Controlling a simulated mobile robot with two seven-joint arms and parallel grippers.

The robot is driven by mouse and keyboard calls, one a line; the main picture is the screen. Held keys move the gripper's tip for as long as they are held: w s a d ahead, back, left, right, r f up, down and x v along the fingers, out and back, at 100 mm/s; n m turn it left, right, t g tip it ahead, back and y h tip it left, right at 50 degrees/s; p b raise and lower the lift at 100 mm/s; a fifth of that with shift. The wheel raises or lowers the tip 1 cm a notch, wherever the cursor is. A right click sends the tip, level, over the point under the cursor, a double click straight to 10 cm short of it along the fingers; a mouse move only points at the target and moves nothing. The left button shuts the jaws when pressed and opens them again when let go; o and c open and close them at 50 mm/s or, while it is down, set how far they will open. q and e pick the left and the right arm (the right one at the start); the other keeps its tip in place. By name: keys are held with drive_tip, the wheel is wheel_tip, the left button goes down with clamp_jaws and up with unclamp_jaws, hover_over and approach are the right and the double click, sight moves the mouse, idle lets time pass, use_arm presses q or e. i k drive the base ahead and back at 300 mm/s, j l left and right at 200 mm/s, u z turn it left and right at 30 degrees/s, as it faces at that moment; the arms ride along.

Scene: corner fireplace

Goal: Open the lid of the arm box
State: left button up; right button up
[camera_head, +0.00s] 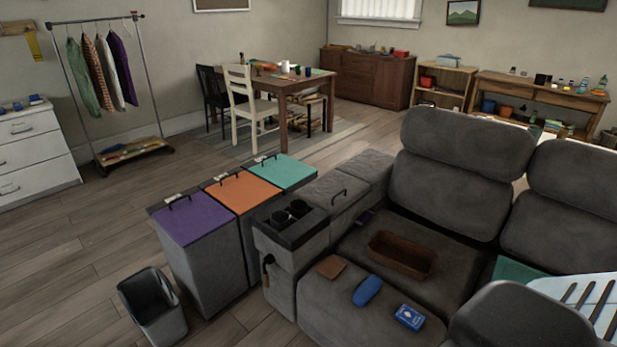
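The arm box (318,228) is the grey upholstered armrest section at the left side of the sofa. Its grey lid (325,196) lies flat and looks shut, with a dark curved handle (339,191) on top. A dark cup-holder tray (290,223) with dark cups sits in the armrest just in front of the lid. The inside of the box is hidden. Neither of my grippers is in view.
Bins with purple (193,218), orange (243,192) and teal (283,172) lids stand left of the armrest. A grey bin (154,308) is open on the floor. The sofa seat holds a brown basket (402,257), blue case (367,291) and blue box (409,317).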

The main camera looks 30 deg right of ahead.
sight(334, 191)
drive_tip(key=i+z, duration=0.2)
drive_tip(key=i, duration=0.2)
drive_tip(key=i+j+z, duration=0.45)
drive_tip(key=i, duration=0.25)
drive_tip(key=i+j+z, duration=0.1)
drive_tip(key=z, duration=0.3)
drive_tip(key=i+j+z, duration=0.2)
drive_tip(key=z, duration=0.2)
drive_tip(key=i+j+z, duration=0.25)
drive_tip(key=z, duration=0.2)
drive_tip(key=i+j+z, duration=0.1)
drive_tip(key=j+z, duration=0.3)
drive_tip(key=i+j+z, duration=0.1)
drive_tip(key=z, duration=0.3)
drive_tip(key=j+z, duration=0.3)
drive_tip(key=j, duration=0.15)
drive_tip(key=j+z, duration=0.35)
